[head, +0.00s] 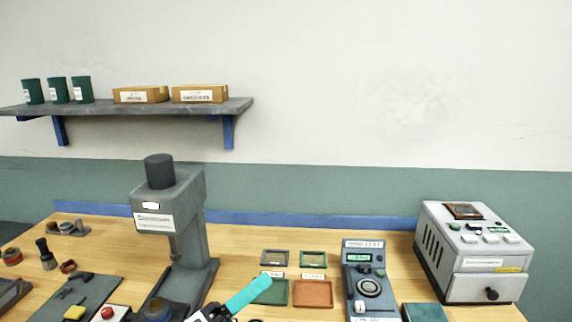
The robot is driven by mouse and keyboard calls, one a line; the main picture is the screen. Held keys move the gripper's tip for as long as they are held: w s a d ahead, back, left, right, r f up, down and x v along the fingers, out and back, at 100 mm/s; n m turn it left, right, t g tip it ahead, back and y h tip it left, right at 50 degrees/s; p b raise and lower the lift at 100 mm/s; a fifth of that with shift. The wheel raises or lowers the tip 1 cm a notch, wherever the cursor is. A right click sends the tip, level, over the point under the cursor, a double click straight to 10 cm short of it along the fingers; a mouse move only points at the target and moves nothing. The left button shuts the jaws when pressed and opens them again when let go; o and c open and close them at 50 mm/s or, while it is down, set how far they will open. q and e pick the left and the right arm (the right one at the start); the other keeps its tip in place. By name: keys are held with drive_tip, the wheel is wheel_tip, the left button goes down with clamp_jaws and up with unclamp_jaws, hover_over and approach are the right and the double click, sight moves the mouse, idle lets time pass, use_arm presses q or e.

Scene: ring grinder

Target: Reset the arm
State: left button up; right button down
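A part of my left gripper (247,295) comes in at the bottom centre. It shows as a teal bar slanting up to the right from a white and black body cut off by the lower edge. Its tip is in front of the green tray (275,294). Only one finger-like part is clear, so I cannot tell its opening. My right gripper is not in view. The grey ring grinder (185,235) with a dark round top stands left of centre. A grey control box (368,270) with a dial stands right of centre.
An orange tray (313,294) lies beside the green one, with two small frames behind. A white machine (475,250) with a drawer stands at the right. A brush (45,256) and small parts are at the left. A wall shelf (130,108) holds green cups and boxes.

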use_arm(q)
drive_tip(key=w+a+f+n+t+y, duration=0.1)
drive_tip(key=a+f+n+t+y, duration=0.2)
drive_tip(key=a+f+n+y, duration=0.45)
drive_tip(key=w+a+f+n+t+y, duration=0.15)
drive_tip(key=a+n+y, duration=0.25)
drive_tip(key=n+y, duration=0.75)
drive_tip(key=s+a+f+n+g, duration=0.35)
drive_tip(key=s+f+n, duration=0.25)
drive_tip(key=f+n, duration=0.4)
drive_tip(key=s+f+n+g+h, duration=0.1)
drive_tip(key=s+f+n+g, duration=0.2)
drive_tip(key=s+f+g, duration=0.45)
drive_tip(key=s+f+n+g, duration=0.3)
drive_tip(key=s+f, duration=0.1)
drive_tip(key=s, duration=0.6)
wheel_tip(320, 180, down, 25)
drive_tip(key=s+g, duration=0.1)
drive_tip(key=s+a+f+g, duration=0.1)
drive_tip(key=s+a+f, duration=0.2)
drive_tip(key=s+f, duration=1.4)
drive_tip(key=shift+a+m, duration=0.2)
drive_tip(key=shift+m, duration=0.1)
drive_tip(key=shift+s+f, duration=0.1)
drive_tip(key=shift+s, duration=0.05)
